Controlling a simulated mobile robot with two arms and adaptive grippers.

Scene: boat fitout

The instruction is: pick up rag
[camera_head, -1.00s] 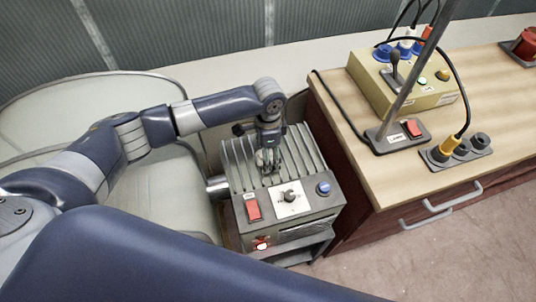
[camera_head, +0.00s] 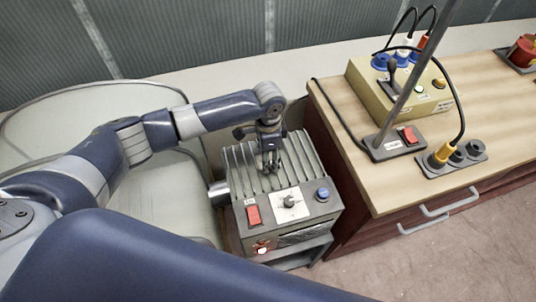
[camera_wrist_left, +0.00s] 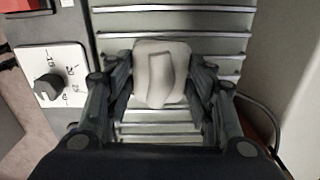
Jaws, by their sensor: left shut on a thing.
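The rag (camera_wrist_left: 160,72) is a pale grey-white folded cloth in the left wrist view. It sits between the two fingers of my left gripper (camera_wrist_left: 160,90), which is shut on it. In the head view my left gripper (camera_head: 270,162) points down over the ribbed top of a grey machine (camera_head: 238,165). I cannot clearly make out the rag there, behind the fingers. Whether the rag still touches the ribs is hard to tell. My right gripper is not in view.
The machine's front panel has a red switch (camera_head: 253,215), a dial (camera_head: 289,201) and a blue button (camera_head: 323,193). A wooden bench (camera_head: 380,185) stands to the right, with a beige control box (camera_head: 425,100) and a socket strip (camera_head: 452,160). A pale seat lies left.

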